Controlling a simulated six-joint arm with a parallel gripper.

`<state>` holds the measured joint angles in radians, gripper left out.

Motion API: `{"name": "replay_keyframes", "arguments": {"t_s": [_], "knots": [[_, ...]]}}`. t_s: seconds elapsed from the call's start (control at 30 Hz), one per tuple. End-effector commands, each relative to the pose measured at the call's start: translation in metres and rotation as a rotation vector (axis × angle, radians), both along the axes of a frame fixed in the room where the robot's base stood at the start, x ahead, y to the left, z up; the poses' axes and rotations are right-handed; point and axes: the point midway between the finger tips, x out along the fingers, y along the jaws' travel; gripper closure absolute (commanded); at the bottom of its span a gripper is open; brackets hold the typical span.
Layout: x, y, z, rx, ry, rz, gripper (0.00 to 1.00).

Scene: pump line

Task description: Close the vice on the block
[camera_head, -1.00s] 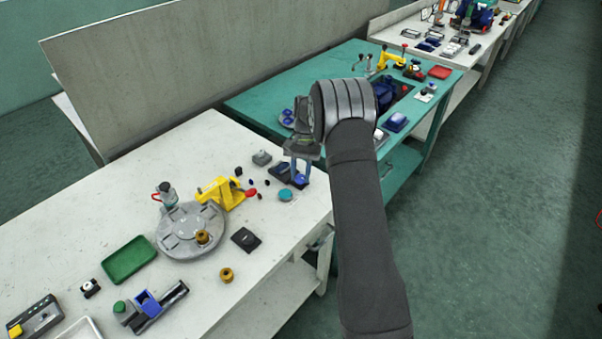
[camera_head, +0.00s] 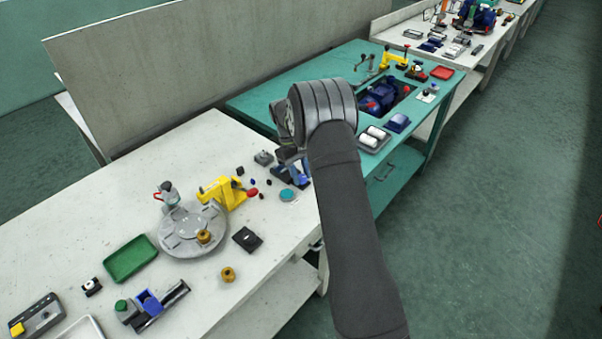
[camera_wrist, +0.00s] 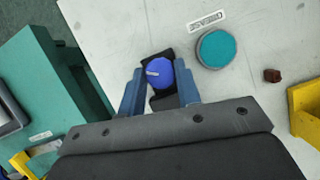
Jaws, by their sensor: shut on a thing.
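A dark fixture (camera_wrist: 163,101) with a round blue knob (camera_wrist: 159,72) lies on the white bench. The knob has a pale pointer line. I take this fixture to be the vice, but its jaws and any block in them cannot be made out. My gripper (camera_wrist: 160,88) reaches down over it, with one blue finger on each side of the knob, shut on it. In the head view my gripper (camera_head: 291,166) is low at the bench's right end, and my wrist and fingers hide much of the fixture.
A teal-lidded grease tin (camera_wrist: 215,49) stands close beside the fixture. A yellow clamp-like tool (camera_head: 222,192) and a grey round plate (camera_head: 180,243) stand to the left. A black square plate (camera_head: 247,239) lies nearer the front edge. A green bench (camera_head: 265,101) stands beyond.

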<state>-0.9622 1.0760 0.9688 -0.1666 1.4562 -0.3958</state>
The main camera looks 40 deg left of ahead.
Motion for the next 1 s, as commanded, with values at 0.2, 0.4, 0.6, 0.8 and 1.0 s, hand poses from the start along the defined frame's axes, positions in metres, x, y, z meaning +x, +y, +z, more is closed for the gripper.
{"name": "replay_keyframes", "arguments": {"t_s": [0.2,0.4,0.6,0.8,1.0], "knots": [[-0.0007,0.0,0.0003,0.0,0.0,0.122,0.92],[-0.0009,0.0003,0.0005,0.001,-0.002,0.187,0.92],[-0.0009,0.0005,0.0006,0.001,-0.002,0.211,0.92],[-0.0009,0.0005,0.0006,0.001,-0.002,0.213,0.92],[-0.0008,0.0005,0.0007,0.001,-0.001,0.212,0.62]]}}
